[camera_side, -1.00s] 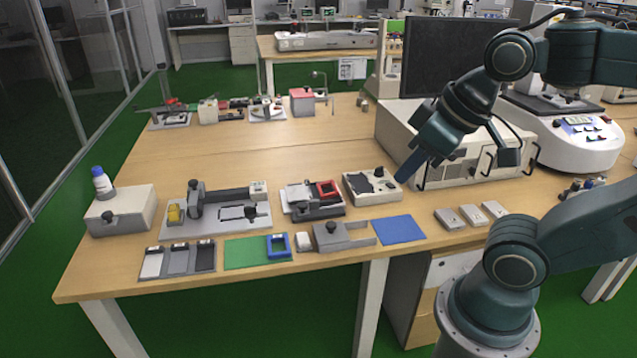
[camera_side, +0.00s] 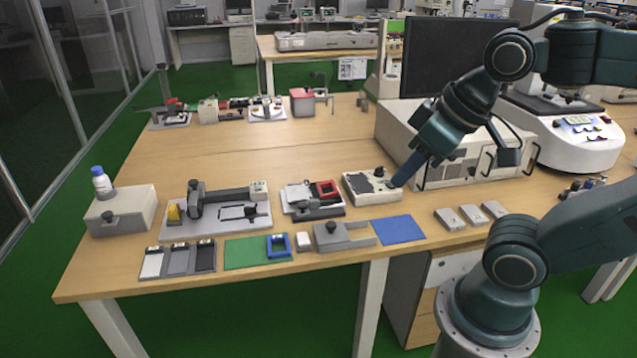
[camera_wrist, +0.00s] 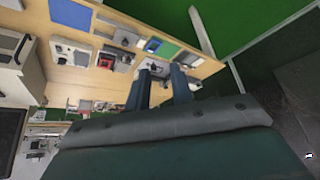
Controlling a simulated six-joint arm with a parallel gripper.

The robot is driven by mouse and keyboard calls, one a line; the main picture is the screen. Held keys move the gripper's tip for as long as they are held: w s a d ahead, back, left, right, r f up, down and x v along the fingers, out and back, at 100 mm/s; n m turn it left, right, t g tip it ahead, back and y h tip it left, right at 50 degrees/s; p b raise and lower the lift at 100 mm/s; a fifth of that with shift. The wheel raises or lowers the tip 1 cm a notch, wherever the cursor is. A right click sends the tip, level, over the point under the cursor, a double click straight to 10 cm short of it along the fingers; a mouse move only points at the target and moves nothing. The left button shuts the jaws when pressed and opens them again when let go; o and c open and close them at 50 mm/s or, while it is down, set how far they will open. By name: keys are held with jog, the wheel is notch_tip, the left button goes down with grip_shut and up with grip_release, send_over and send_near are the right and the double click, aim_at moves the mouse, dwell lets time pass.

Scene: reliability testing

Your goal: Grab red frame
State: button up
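The red frame (camera_side: 327,188) sits on a grey and black fixture (camera_side: 312,207) near the middle of the table in the side view. It also shows, small, in the wrist view (camera_wrist: 105,62). My gripper (camera_side: 398,184) is above and to the right of it, at the right end of a white box with a dark top (camera_side: 372,187). In the wrist view my two blue fingers (camera_wrist: 160,74) stand apart with nothing between them. The red frame is well clear of the fingers.
A blue frame (camera_side: 279,245) lies on a green mat (camera_side: 245,251) at the front edge. A blue mat (camera_side: 398,230) and a grey holder with a knob (camera_side: 338,237) lie beside it. A large white instrument (camera_side: 450,150) stands behind my gripper.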

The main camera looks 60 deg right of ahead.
jog(key=shift+o, duration=0.8)
jog(key=shift+w+r, duration=0.1)
